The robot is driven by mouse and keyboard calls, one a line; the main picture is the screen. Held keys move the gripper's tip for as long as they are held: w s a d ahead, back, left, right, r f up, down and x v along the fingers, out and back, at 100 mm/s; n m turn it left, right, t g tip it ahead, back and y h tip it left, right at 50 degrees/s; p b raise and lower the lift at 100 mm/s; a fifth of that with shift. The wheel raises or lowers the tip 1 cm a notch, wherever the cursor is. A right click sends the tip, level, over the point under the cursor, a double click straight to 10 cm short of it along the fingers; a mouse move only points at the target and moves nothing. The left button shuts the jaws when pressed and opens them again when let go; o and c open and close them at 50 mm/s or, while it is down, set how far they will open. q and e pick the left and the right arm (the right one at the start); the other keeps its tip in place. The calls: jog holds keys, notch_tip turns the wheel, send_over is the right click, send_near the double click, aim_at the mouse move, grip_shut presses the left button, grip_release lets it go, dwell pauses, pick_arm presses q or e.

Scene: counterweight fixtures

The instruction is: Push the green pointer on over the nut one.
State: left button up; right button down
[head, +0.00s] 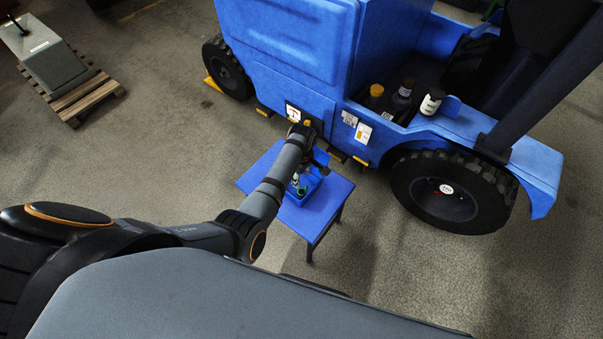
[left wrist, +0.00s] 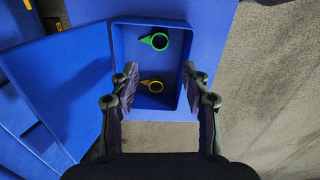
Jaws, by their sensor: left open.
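In the left wrist view a green pointer (left wrist: 155,41), a ring with a pointed tip, lies in a blue tray (left wrist: 187,30) toward its far wall. A yellow pointer (left wrist: 152,85) of the same shape lies nearer. My left gripper (left wrist: 160,74) is open and empty, its fingers to either side above the yellow pointer and short of the green one. In the head view the left gripper (head: 316,160) hangs over the tray (head: 314,183) and hides part of it. A small green thing (head: 302,190) shows there. I cannot make out a nut. My right gripper is out of view.
The tray stands on a small blue table (head: 328,205) beside a blue truck (head: 300,50). The truck's black wheel (head: 440,190) is right of the table. Several bottles (head: 403,92) stand on the truck. A pallet (head: 85,95) lies at the far left. Floor in front is clear.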

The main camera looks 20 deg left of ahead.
pick_arm(q)
jog(key=b, duration=0.6)
send_over(302, 194)
notch_tip(302, 194, down, 6)
jog(key=shift+a+r, duration=0.1)
jog(key=shift+r, duration=0.05)
notch_tip(302, 194, down, 2)
jog(key=shift+b, duration=1.1)
jog(key=shift+f+b, duration=0.3)
jog(key=shift+f, duration=0.55)
jog(key=shift+f+b, duration=0.3)
jog(key=shift+f, duration=0.35)
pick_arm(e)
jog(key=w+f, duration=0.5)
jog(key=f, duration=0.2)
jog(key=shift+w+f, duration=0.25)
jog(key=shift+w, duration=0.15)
pick_arm(q)
jog(key=shift+c, duration=0.4)
jog(key=c, duration=0.6)
jog(key=shift+r, duration=0.1)
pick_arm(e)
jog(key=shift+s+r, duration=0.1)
